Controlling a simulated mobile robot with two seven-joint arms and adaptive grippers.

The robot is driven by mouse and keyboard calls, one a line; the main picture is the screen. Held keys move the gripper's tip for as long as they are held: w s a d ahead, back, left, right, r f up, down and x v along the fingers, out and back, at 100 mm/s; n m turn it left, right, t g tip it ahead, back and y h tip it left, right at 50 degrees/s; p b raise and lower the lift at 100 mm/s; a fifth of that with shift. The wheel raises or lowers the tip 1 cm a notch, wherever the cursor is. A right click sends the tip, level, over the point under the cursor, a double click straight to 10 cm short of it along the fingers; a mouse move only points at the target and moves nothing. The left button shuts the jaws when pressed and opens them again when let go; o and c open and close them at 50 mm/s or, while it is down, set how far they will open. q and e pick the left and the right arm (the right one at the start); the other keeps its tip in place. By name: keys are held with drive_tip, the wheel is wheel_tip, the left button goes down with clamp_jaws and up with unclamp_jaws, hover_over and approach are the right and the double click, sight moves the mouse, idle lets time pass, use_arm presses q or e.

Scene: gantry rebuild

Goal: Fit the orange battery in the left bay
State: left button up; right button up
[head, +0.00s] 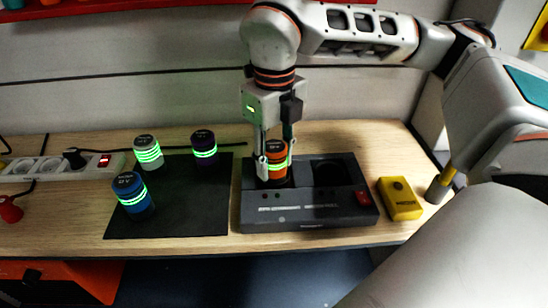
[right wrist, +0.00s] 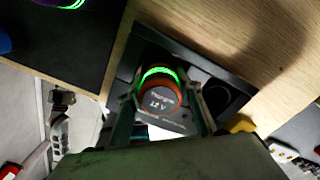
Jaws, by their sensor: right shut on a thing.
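The orange battery (head: 276,161) has a dark top and a glowing green band. It stands upright at the left bay of the dark grey charger (head: 310,214), its lower end hidden by the bay. I cannot tell whether it is fully seated. My right gripper (head: 275,166) comes down from above and is shut on the battery. In the right wrist view the battery's top (right wrist: 160,98), marked 12 V, shows between the fingers. The charger's right bay (head: 328,172) is empty. My left gripper is not in view.
A dark mat (head: 195,222) left of the charger holds a blue battery (head: 132,195), a white one (head: 148,152) and a purple one (head: 204,147). A yellow box (head: 399,198) is right of the charger. A power strip (head: 50,168) lies far left.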

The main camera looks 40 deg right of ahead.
idle(0.3)
drive_tip(key=shift+p, duration=0.35)
idle(0.8)
idle(0.3)
drive_tip(key=shift+f+b, duration=0.3)
drive_tip(key=shift+f, duration=0.25)
drive_tip(key=o, duration=1.1)
